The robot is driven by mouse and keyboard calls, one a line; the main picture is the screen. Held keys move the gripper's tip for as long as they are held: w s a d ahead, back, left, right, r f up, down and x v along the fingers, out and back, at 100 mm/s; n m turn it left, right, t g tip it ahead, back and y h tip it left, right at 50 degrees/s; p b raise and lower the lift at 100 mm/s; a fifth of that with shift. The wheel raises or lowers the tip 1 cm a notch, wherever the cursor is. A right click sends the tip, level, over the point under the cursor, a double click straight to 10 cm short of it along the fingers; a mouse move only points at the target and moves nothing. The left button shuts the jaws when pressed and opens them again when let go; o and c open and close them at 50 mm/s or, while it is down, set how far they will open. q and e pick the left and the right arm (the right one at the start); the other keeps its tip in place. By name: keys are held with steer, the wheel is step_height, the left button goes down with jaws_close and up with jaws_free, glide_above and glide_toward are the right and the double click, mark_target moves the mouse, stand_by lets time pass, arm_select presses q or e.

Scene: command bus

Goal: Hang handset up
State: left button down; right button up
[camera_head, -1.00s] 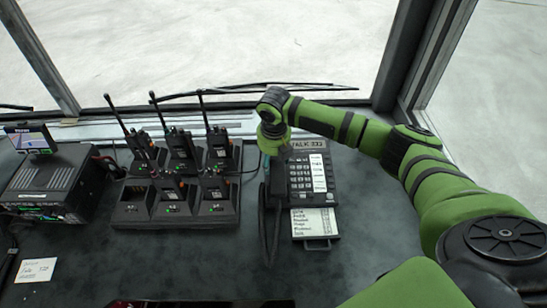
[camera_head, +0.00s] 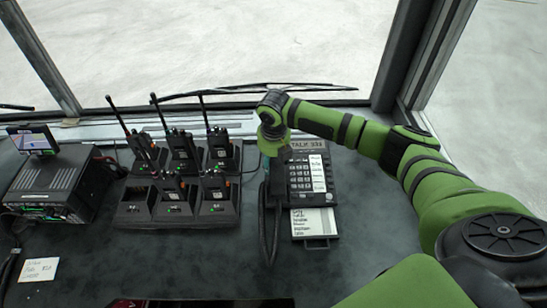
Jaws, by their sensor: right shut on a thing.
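The desk phone (camera_head: 308,180) stands on the dark dashboard right of centre, with its keypad and a white label card facing up. The dark handset (camera_head: 265,207) is along the phone's left side, with its cord hanging in a loop toward the front. My right gripper (camera_head: 270,158) points down at the upper left of the phone and is shut on the handset. The wrist above it hides the fingertips and the handset's upper end, so I cannot tell whether the handset touches its cradle. My left gripper is not in view.
A charger rack (camera_head: 137,213) with several radios (camera_head: 181,147) stands left of the phone, their antennas upright. A black radio unit (camera_head: 55,183) with a small screen (camera_head: 33,139) is at the far left. A paper note (camera_head: 38,270) lies at front left.

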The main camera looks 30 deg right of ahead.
stand_by(0.3)
steer(key=o, duration=1.4)
steer(key=shift+c, duration=0.2)
step_height(320, 180, up, 12)
steer(key=s, duration=0.1)
steer(key=shift+s+a, duration=0.3)
steer(key=shift+a, duration=0.05)
